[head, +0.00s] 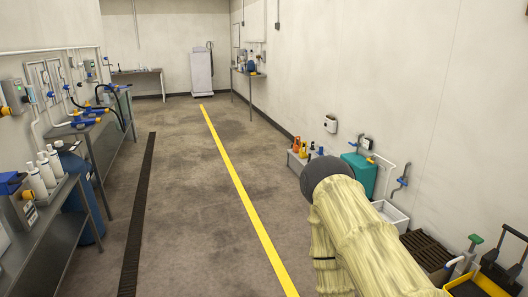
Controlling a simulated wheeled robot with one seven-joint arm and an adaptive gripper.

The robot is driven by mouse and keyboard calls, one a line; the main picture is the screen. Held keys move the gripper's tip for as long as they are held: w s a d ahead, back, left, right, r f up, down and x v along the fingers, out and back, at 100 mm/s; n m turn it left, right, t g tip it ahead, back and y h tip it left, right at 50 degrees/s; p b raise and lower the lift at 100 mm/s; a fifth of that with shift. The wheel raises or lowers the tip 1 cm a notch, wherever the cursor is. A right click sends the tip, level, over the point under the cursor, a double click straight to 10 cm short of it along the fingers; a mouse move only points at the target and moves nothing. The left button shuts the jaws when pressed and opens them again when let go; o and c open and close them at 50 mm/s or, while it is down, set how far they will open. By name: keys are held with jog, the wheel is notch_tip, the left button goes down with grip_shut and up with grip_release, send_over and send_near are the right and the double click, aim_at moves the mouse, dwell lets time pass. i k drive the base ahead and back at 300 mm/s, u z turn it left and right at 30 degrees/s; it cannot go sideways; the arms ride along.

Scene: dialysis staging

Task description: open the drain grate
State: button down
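A long, narrow dark drain grate (139,210) runs along the floor on the left and lies flat in its channel. A second, wider dark slatted grate (428,250) sits low by the right wall, partly behind my arm. It looks closed, but its edges are partly hidden. I cannot tell which of the two the task names. My pale yellow sleeved arm, with a dark rounded joint, crosses the lower right of the head view. My gripper does not show.
A white basin (390,215) and teal container (360,172) stand along the right wall. A yellow mop bucket (478,285) is at the lower right. Steel benches (105,140) with bottles and hoses line the left. The floor around the yellow line (235,178) is clear.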

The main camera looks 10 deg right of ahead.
aim_at(436, 244)
jog(key=z, duration=0.2)
jog(key=i, duration=1.65)
jog(key=z, duration=1.2)
jog(key=i, duration=1.5)
jog(key=z, duration=1.1)
jog(key=i, duration=0.5)
jog(key=z, duration=0.2)
